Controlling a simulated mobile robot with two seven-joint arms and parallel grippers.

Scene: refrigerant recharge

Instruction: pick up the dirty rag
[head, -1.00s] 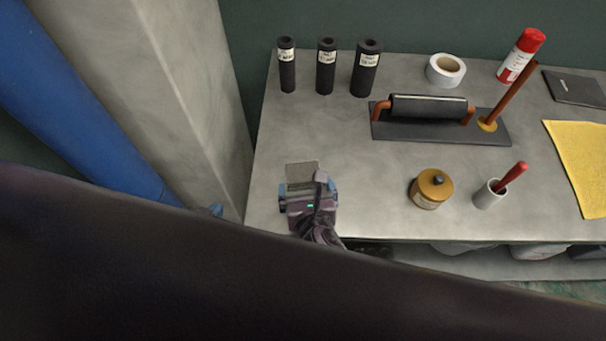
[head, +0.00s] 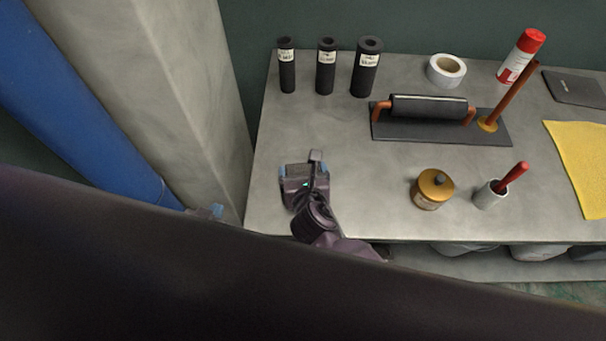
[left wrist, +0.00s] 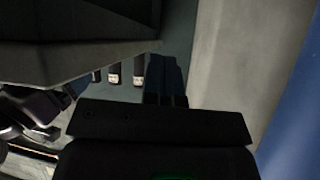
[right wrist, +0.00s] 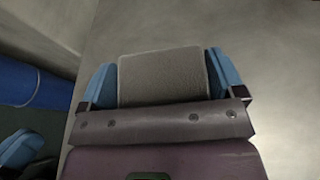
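The dirty rag (right wrist: 163,77) is a folded grey-brown cloth in the right wrist view. It lies between the blue fingers of my right gripper (right wrist: 163,80), and both fingers meet its side edges. In the head view my right gripper (head: 305,172) points down over the left front part of the bench and hides the rag. I cannot tell whether the rag still rests on the bench top. My left gripper (head: 208,211) is low at the left, partly hidden behind my dark body part. In the left wrist view its fingers (left wrist: 165,80) are together and empty.
The grey workbench (head: 350,200) carries three black tubes (head: 327,67), a tape roll (head: 446,70), a red spray can (head: 521,56), a black tool on a plate (head: 430,108), a brass jar (head: 432,189), a cup (head: 490,194) and a yellow cloth (head: 582,160). A pillar (head: 170,80) stands left.

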